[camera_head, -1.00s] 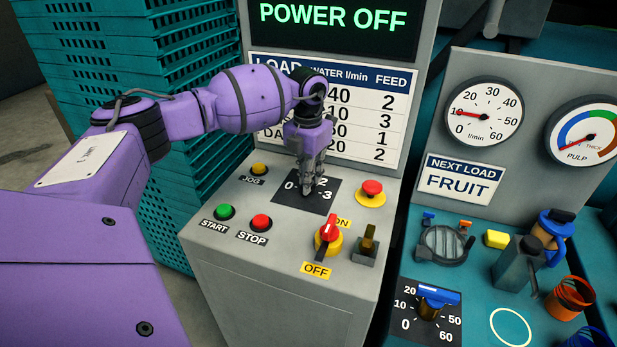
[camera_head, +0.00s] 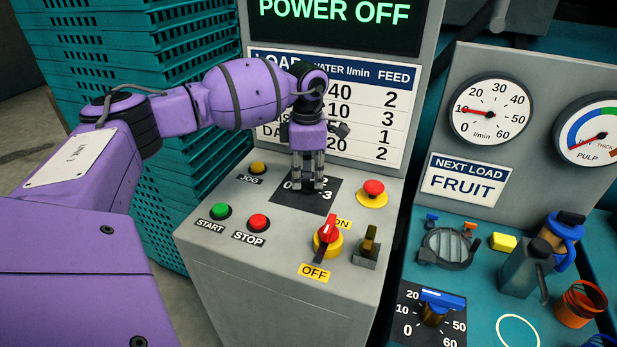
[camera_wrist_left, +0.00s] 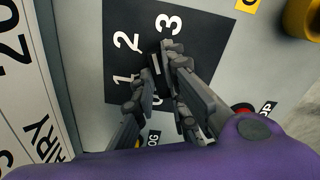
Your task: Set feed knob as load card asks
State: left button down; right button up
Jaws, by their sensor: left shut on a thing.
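The feed dial plate (camera_head: 283,203) is black with white numbers 0 to 3 and lies on the grey console top. My left gripper (camera_head: 307,187) points down onto it and is shut on the feed knob. In the left wrist view the dark knob (camera_wrist_left: 156,64) shows partly between the fingers; its pointing direction is unclear. The load card (camera_head: 460,183) reads "NEXT LOAD FRUIT". The load table (camera_head: 377,118) lists water and feed; feed reads 2, 3, 1, 2 from top down. My arm hides most load names. My right gripper is not in view.
The screen (camera_head: 335,22) reads "POWER OFF". Near the dial are a yellow jog button (camera_head: 258,168), green start button (camera_head: 220,211), red stop button (camera_head: 258,222), red mushroom button (camera_head: 373,189) and red-yellow power switch (camera_head: 328,237). Teal crates (camera_head: 185,130) stand at left.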

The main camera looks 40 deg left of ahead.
aim_at(308, 180)
pick_arm(q)
jog(key=shift+m+b, duration=0.45)
jog(key=shift+m, duration=1.85)
jog(key=c, duration=1.8)
grip_release()
jog(key=shift+o, duration=0.2)
notch_tip(308, 180, up, 12)
